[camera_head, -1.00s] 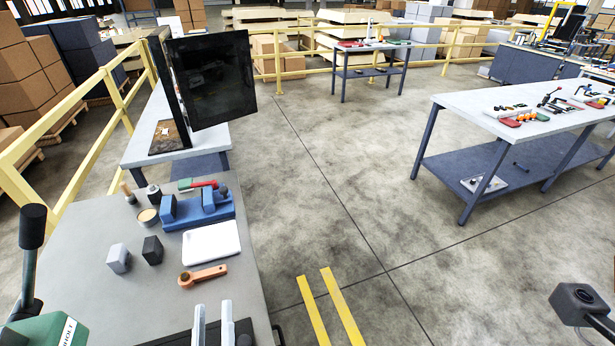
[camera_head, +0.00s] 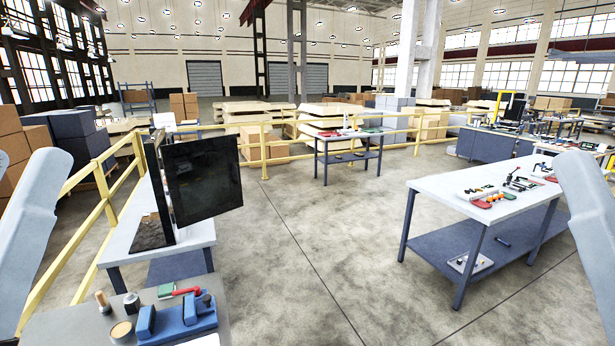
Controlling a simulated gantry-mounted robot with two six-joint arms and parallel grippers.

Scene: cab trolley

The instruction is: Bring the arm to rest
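A pale grey link of my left arm (camera_head: 35,235) rises at the left edge. A pale grey link of my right arm (camera_head: 592,225) rises at the right edge. Neither gripper shows in this view, so I cannot see their fingers or whether they hold anything. Both arm links appear in front of the floor and tables, and I see no contact with anything.
A grey worktop (camera_head: 60,325) at lower left carries a blue fixture (camera_head: 178,320), a red-handled tool (camera_head: 186,292) and small parts. Behind it stands a black panel (camera_head: 203,180). A workbench (camera_head: 425,185) stands at right, a yellow railing (camera_head: 130,150) at left. The middle floor is clear.

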